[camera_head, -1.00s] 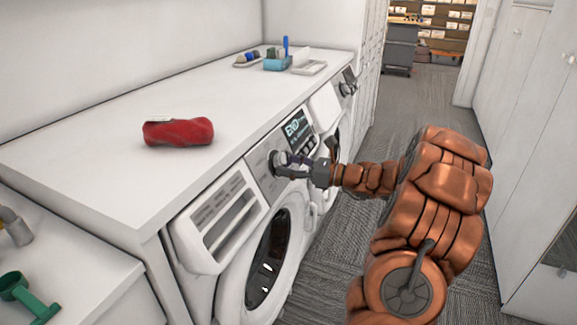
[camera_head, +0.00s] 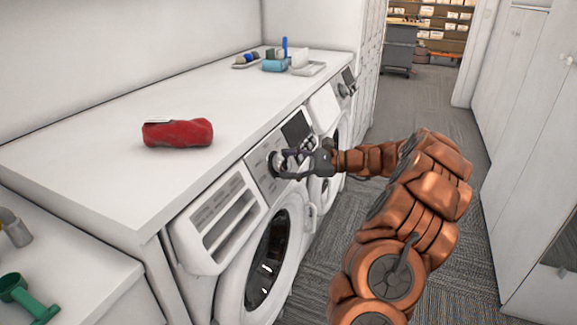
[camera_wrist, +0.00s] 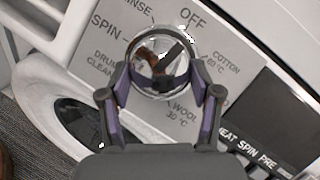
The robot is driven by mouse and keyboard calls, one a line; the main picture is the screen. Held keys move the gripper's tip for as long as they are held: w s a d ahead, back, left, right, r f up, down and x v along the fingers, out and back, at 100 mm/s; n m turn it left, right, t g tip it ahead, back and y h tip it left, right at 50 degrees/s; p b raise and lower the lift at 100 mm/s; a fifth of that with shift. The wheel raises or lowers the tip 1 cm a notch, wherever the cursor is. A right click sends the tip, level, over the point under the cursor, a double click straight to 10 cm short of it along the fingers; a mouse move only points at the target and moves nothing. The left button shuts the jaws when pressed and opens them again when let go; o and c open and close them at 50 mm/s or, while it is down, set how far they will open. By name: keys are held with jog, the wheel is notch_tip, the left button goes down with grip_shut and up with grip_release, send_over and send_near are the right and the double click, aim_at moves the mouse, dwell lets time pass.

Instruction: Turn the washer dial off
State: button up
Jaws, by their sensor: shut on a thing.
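The washer dial (camera_wrist: 160,60) is a round, shiny knob on the washer's light panel, ringed by printed labels. OFF (camera_wrist: 193,17) is above it, with SPIN and RINSE to the left and COTTON and WOOL to the right. Dark marks cross the knob's face; I cannot tell for certain which label it points to. My gripper (camera_wrist: 160,74) is shut on the dial, with a finger on each side. In the head view the dial (camera_head: 275,163) is partly hidden by my gripper (camera_head: 285,161). The washer's display (camera_head: 297,125) is dark.
The round washer door (camera_head: 268,260) is below the panel, and a second machine stands beyond. A red cloth bundle (camera_head: 178,133) lies on the white counter (camera_head: 90,170). A blue caddy (camera_head: 277,64) and trays are at its far end. The carpeted aisle at right is open.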

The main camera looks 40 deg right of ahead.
jog(key=shift+f+n+g, duration=0.1)
jog(key=shift+n+g, duration=0.4)
jog(key=shift+n, duration=0.6)
jog(key=o, duration=1.1)
jog(key=shift+s+d+r, duration=0.2)
jog(key=shift+d, duration=0.2)
jog(key=v, duration=1.1)
jog(key=shift+d, duration=0.1)
